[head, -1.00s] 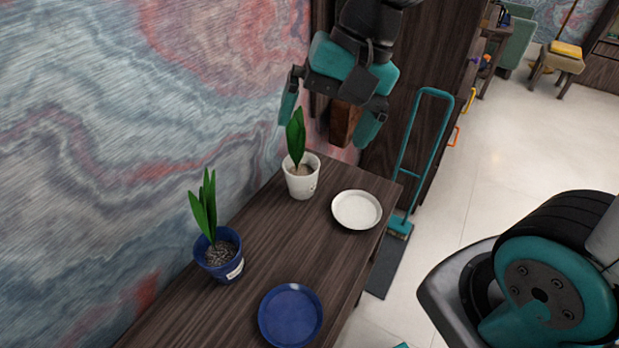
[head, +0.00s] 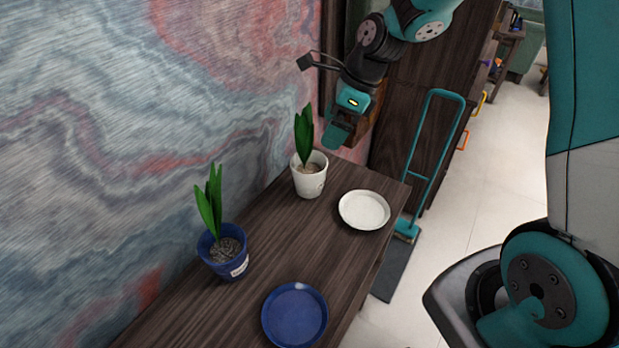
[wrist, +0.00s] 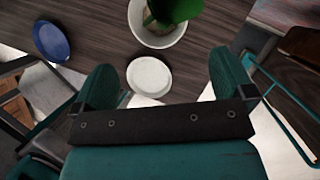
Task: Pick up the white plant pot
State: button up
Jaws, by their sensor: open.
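The white plant pot (head: 310,181) stands upright near the back of the dark wooden desk, close to the wall, with tall green leaves in it. My gripper (head: 338,132) is above and just behind it in the head view, apart from the pot and seen nearly side-on. In the wrist view the white pot (wrist: 157,28) shows at the top, partly covered by its leaves, beyond my gripper (wrist: 165,85). The two teal fingers are wide apart with nothing between them but the view of a white plate (wrist: 150,76) on the desk below.
The white plate (head: 364,210) lies right of the pot. A blue pot with a plant (head: 223,262) and a blue plate (head: 294,315) are nearer the front. The patterned wall (head: 120,150) borders the desk's left. A teal-handled cart (head: 405,228) stands right of the desk.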

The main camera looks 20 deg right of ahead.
aim_at(303, 171)
jog(key=x, duration=0.4)
jog(key=shift+a+f, duration=0.15)
jog(key=x, duration=0.5)
jog(key=shift+w+a+p, duration=0.1)
jog(key=shift+a+p, duration=0.25)
jog(key=shift+c, duration=0.5)
jog(key=c, duration=1.1)
jog(key=shift+c, duration=0.7)
jog(key=shift+r, duration=0.2)
